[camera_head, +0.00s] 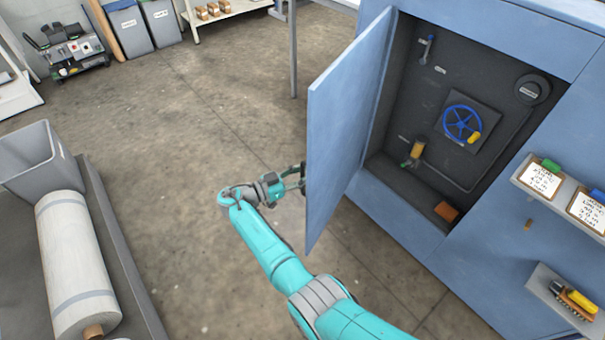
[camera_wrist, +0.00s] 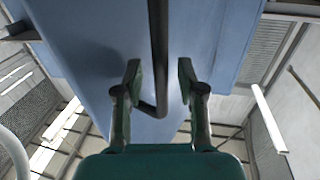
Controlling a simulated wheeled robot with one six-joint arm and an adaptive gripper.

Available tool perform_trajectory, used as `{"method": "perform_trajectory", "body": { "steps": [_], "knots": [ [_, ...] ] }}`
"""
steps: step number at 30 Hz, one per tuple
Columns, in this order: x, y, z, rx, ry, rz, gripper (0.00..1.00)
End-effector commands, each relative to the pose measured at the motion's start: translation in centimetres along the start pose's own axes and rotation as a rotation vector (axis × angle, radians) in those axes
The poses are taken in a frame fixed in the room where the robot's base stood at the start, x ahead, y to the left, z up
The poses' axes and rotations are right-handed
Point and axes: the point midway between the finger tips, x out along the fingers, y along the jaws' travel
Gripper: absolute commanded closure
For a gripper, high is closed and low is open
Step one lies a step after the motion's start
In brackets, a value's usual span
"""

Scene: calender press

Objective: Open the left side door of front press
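The side door (camera_head: 345,110) of the blue press (camera_head: 470,35) stands open, swung out to the left of the dark compartment (camera_head: 455,120). In the wrist view the blue door panel (camera_wrist: 95,60) fills the upper middle. A black bar handle (camera_wrist: 158,45) runs down from the top and bends near its lower end. My gripper (camera_head: 292,180) is at the outer face of the door, near its free edge. In the wrist view my gripper's fingers (camera_wrist: 160,75) are apart, one on each side of the handle, with visible gaps. Contact with the handle cannot be seen.
Shelves with cards (camera_head: 541,179) stick out at right. A white roll (camera_head: 75,265) and a grey bin (camera_head: 40,160) stand at left. The floor between is clear.

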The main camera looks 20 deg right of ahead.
Motion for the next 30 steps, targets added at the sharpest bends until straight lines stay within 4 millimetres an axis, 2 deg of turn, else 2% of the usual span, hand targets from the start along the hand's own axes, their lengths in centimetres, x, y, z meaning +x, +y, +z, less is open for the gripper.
{"method": "perform_trajectory", "body": {
  "steps": [5,12,18,24,30],
  "knots": [
    [-2.2,-0.1,-0.1,0.000,0.000,-0.003,0.61],
    [-7.1,-0.1,-0.1,-0.001,0.000,-0.004,0.61],
    [-10.2,-0.1,0.0,-0.002,-0.001,-0.003,0.61],
    [-11.7,0.0,0.0,-0.001,0.000,-0.001,0.61],
    [-11.9,0.0,0.1,-0.001,0.000,-0.001,0.61]
  ]
}}
